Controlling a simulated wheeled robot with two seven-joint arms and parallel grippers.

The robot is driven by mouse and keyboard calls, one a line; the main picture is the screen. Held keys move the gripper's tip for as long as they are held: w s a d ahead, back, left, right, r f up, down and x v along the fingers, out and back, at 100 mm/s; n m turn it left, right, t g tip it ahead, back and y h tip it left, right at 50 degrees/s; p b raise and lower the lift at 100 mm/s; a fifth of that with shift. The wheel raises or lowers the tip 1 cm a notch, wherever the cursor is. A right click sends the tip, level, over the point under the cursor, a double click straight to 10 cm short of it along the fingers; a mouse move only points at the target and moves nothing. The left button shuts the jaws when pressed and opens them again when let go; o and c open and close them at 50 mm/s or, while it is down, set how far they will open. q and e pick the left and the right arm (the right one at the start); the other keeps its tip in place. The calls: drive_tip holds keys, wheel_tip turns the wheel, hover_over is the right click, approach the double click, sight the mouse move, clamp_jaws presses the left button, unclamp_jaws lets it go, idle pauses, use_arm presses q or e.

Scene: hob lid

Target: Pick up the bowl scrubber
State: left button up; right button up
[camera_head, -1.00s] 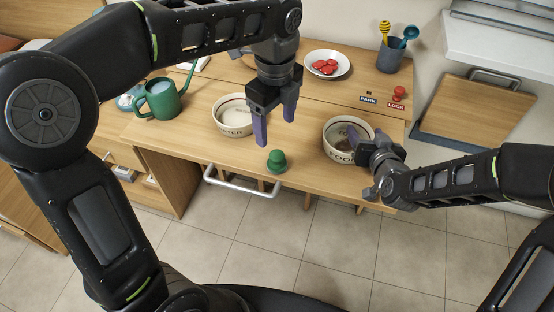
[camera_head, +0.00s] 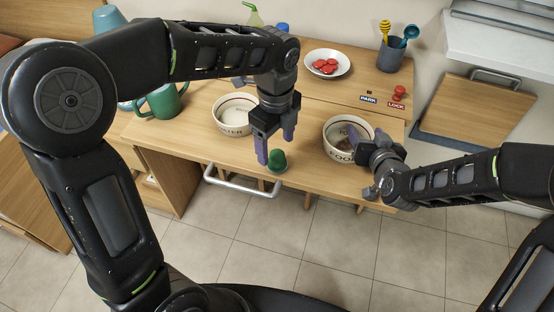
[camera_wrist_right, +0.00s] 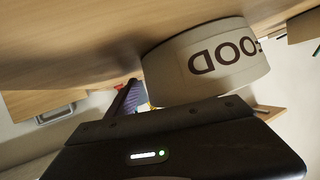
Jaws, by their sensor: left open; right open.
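The bowl scrubber appears to be the small green knobbed thing (camera_head: 278,161) at the front edge of the table, above the bar handle. My left gripper (camera_head: 275,150) is open and points down at it. One purple finger is just left of the scrubber, the other behind and to its right; I cannot tell whether either touches it. My right gripper (camera_head: 366,140) is open at the FOOD bowl (camera_head: 338,153), with one finger showing over the bowl's inside. The FOOD bowl also fills the middle of the right wrist view (camera_wrist_right: 205,62).
The WATER bowl (camera_head: 228,126) stands behind and left of my left gripper. A green mug (camera_head: 163,103) stands at the left, partly behind my arm. A white plate with red pieces (camera_head: 312,58) and a grey utensil cup (camera_head: 391,58) stand at the back. A metal bar handle (camera_head: 240,189) runs along the front.

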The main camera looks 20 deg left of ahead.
sight(277, 153)
use_arm(q)
wheel_tip(277, 153, down, 5)
drive_tip(key=shift+d+f, duration=0.1)
drive_tip(key=shift+d, duration=0.05)
drive_tip(key=shift+c, duration=0.3)
idle(0.5)
clamp_jaws()
wheel_tip(277, 153, up, 10)
drive_tip(key=shift+r, duration=0.1)
idle(0.9)
idle(0.7)
